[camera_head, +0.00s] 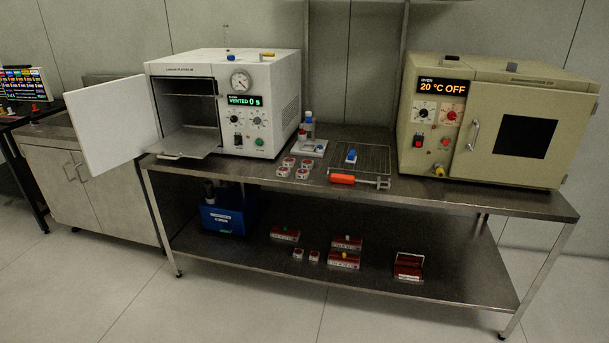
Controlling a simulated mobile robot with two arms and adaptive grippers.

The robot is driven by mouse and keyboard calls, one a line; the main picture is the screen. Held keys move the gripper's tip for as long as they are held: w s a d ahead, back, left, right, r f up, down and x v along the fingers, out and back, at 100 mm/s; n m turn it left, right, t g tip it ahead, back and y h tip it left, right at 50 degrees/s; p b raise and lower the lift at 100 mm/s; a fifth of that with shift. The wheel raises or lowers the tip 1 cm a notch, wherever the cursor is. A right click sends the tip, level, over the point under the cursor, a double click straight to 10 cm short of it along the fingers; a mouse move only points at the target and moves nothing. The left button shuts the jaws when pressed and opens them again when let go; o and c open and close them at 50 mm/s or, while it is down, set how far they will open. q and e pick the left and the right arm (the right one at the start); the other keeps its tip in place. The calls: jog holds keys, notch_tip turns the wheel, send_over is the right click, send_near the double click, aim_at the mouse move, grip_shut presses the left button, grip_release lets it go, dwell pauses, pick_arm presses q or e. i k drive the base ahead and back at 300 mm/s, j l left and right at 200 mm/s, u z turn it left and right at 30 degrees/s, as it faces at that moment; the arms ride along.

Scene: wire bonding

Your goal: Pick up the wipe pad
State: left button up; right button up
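I cannot tell for certain which thing is the wipe pad. A small flat white piece (312,151) lies on the steel table (420,190), just in front of a white bottle with a blue cap (308,124). A small blue and white piece (351,156) sits on the wire rack (374,160) to its right. Neither of my grippers shows in this view.
A white plasma unit (270,85) stands at left, its door (112,122) open. A closed beige oven (560,100) stands at right. Several small red and white pieces (302,173) and an orange-handled tool (343,179) lie between. The lower shelf (240,258) holds several boxes.

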aim_at(351, 158)
jog(key=i+l, duration=0.15)
jog(key=i, duration=0.5)
jog(key=i+l, duration=0.15)
jog(key=i, duration=0.55)
